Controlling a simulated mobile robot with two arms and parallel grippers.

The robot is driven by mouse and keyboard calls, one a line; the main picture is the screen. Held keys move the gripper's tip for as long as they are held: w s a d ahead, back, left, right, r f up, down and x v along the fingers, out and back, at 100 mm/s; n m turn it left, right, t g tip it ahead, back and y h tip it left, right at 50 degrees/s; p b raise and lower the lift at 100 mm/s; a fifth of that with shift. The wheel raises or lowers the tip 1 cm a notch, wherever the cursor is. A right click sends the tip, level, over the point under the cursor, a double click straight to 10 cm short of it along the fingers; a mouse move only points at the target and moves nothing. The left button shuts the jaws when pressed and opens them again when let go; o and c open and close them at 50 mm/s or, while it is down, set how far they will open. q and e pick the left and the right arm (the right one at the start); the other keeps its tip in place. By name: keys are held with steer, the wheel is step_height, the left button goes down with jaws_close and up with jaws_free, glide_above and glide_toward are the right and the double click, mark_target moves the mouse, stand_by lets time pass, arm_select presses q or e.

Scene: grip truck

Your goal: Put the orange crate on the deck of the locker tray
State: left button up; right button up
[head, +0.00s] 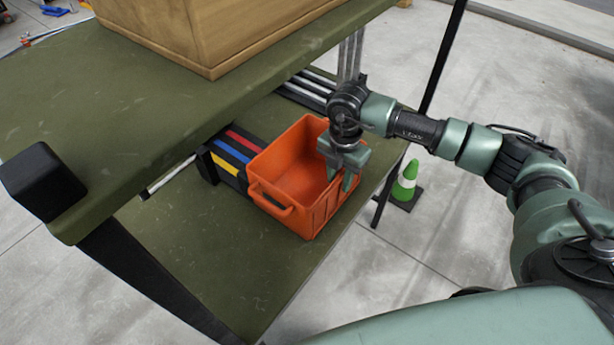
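An orange crate (293,178) with a handle on its near side sits upright on the lower green shelf (205,245), close to its right edge. My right gripper (340,180) points down at the crate's right-hand wall. Its two fingers show near the rim with a small gap between them; I cannot tell whether they press on the wall. The visible inside of the crate looks empty. Nothing in view can be surely told as the locker tray. My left gripper is out of view.
A wooden box (225,30) stands on the upper green deck (95,120), which overhangs the shelf. Black cases with red, blue and yellow strips (232,150) lie beside the crate. A green cone (406,182) stands on the floor at right. The shelf's front is clear.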

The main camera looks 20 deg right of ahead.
steer(key=shift+d+f, duration=0.15)
steer(key=shift+f, duration=1.1)
jaws_close()
steer(key=shift+w+r, duration=0.15)
